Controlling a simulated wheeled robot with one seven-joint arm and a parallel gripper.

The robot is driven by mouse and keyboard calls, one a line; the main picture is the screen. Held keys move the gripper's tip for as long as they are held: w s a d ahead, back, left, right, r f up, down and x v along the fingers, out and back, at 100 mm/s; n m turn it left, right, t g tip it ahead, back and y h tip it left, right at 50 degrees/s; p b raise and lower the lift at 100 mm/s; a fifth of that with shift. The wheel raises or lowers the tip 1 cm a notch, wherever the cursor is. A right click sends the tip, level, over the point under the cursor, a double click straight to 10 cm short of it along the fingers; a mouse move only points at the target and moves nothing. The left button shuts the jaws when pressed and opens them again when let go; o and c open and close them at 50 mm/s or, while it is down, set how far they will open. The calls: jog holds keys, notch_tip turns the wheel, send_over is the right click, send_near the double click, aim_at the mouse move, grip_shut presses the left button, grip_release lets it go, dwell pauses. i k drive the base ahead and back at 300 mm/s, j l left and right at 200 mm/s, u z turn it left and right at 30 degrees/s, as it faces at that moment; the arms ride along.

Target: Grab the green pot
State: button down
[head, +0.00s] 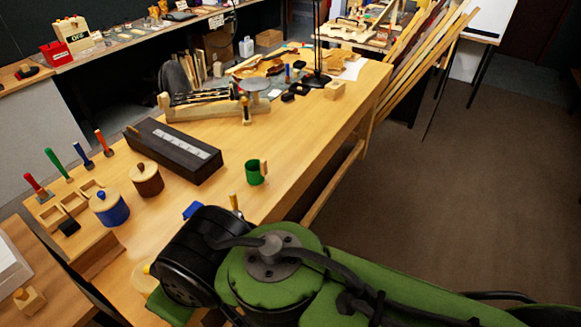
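A small green pot (254,174), open at the top with a light wooden piece at its right side, stands upright on the wooden bench (300,160) near its right front edge. Nothing is touching it from my arm. My green and black arm fills the bottom of the head view, in front of and below the pot. My gripper's fingers cannot be made out; they are out of view or hidden behind the arm.
Left of the pot are a long dark box (172,150), a brown lidded pot (146,180) and a blue lidded pot (110,211). A tool rack (68,207) is farther left. A small blue object (192,210) lies near my arm. Bare bench lies around the pot.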

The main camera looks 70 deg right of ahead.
aim_at(255, 169)
jog(key=l+z, duration=0.1)
jog(key=z, duration=1.65)
jog(key=i+l+u, duration=0.15)
jog(key=u, duration=0.35)
jog(key=i+l+u, duration=0.15)
jog(key=u, duration=0.3)
jog(key=l+u, duration=0.3)
jog(key=u, duration=0.2)
jog(key=i, duration=0.05)
